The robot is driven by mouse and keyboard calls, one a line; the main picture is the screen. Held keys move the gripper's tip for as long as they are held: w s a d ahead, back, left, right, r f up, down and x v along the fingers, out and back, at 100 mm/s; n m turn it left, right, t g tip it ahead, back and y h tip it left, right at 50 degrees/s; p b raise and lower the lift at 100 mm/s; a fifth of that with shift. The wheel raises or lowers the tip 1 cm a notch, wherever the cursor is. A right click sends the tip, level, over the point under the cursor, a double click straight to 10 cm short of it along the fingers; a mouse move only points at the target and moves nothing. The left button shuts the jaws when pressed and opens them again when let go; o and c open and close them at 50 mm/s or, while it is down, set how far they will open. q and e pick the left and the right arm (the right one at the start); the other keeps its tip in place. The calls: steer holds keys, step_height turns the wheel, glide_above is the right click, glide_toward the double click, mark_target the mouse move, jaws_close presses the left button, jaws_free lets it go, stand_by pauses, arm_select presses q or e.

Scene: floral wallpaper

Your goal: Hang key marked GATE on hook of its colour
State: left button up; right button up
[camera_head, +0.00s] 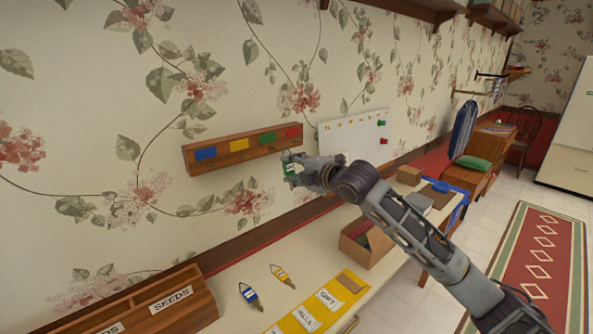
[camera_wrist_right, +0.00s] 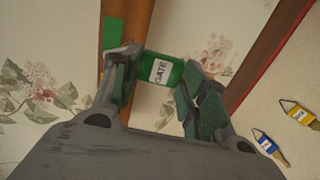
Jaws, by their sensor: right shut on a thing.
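The green key tag marked GATE (camera_wrist_right: 160,72) is between the fingers of my right gripper (camera_wrist_right: 152,85), which is shut on it. In the head view my right gripper (camera_head: 300,170) holds the tag (camera_head: 289,170) just below and in front of the right end of the wooden key rack (camera_head: 222,163). The rack on the wall has blue, yellow, green (camera_head: 267,137) and red patches. The green patch also shows in the right wrist view (camera_wrist_right: 114,36), left of the tag. The hooks are too small to make out. My left gripper is not in view.
A blue-tagged key (camera_head: 249,296) and a yellow-tagged key (camera_head: 280,275) lie on the table below. A wooden seed box (camera_head: 160,305), a yellow mat with labels (camera_head: 303,318) and an open cardboard box (camera_head: 365,245) stand along it. A white board (camera_head: 350,140) hangs right of the rack.

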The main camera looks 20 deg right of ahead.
mark_target(289, 166)
steer(key=shift+r+x, duration=0.2)
steer(key=shift+x, duration=1.3)
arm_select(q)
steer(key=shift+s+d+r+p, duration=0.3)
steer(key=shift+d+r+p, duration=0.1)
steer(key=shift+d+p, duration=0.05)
arm_select(e)
steer(key=shift+x, duration=2.25)
steer(key=shift+s+a+f, duration=0.1)
steer(key=shift+f, duration=0.05)
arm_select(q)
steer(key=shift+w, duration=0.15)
arm_select(e)
steer(key=o, duration=1.3)
